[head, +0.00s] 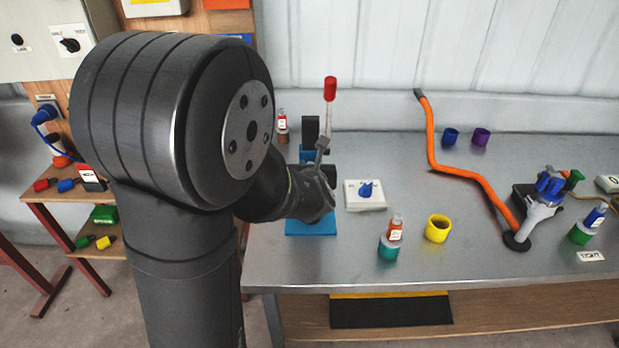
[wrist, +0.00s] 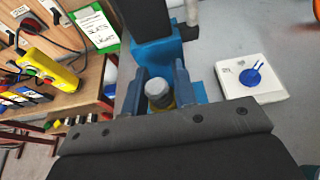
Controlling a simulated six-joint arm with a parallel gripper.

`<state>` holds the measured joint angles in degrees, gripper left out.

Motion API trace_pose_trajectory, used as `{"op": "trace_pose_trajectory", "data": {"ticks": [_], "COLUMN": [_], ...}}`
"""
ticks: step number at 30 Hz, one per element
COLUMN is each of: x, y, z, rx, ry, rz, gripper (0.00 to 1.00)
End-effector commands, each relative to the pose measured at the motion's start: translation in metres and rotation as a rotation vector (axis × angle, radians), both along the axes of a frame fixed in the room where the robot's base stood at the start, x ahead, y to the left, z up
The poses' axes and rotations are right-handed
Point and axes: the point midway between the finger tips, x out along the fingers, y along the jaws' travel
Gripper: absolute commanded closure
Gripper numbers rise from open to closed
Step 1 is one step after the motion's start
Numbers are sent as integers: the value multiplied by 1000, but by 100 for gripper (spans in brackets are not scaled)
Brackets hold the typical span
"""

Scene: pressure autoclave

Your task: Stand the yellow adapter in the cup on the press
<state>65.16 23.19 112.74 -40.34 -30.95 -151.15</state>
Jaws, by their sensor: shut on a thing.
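My gripper (wrist: 158,96) is shut on the yellow adapter (wrist: 158,88), which shows from above as a pale grey round top with a little yellow below it. In the wrist view the adapter is over or at the blue press (wrist: 155,58); I cannot tell whether it touches anything beneath. In the head view the press's blue base (head: 311,228) shows below my wrist, and its lever with a red grip (head: 330,89) stands up behind. The cup on the press is hidden by my gripper and arm. The adapter is hidden in the head view.
A white box with a blue knob (head: 366,195) stands right of the press. An orange hose (head: 465,173) crosses the bench. A shelf with coloured plugs (head: 70,185) is at left.

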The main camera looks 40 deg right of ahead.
Motion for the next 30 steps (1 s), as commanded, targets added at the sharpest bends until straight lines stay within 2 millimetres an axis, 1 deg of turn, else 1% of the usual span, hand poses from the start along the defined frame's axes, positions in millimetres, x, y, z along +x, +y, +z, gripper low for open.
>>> {"op": "trace_pose_trajectory", "data": {"ticks": [6, 9, 12, 19, 28, 29, 30], "x": [0, 0, 0, 0, 0, 0, 0], "y": [0, 0, 0, 0, 0, 0, 0], "z": [-27, -36, -39, -39, -48, -49, -48], "rx": [3, 1, -1, -1, -1, -1, -1], "ry": [1, 1, -1, 0, 1, 1, 1], "rz": [0, 0, 0, 0, 0, 0, 0], "gripper": [100, 100, 100, 100, 100, 71, 63]}}
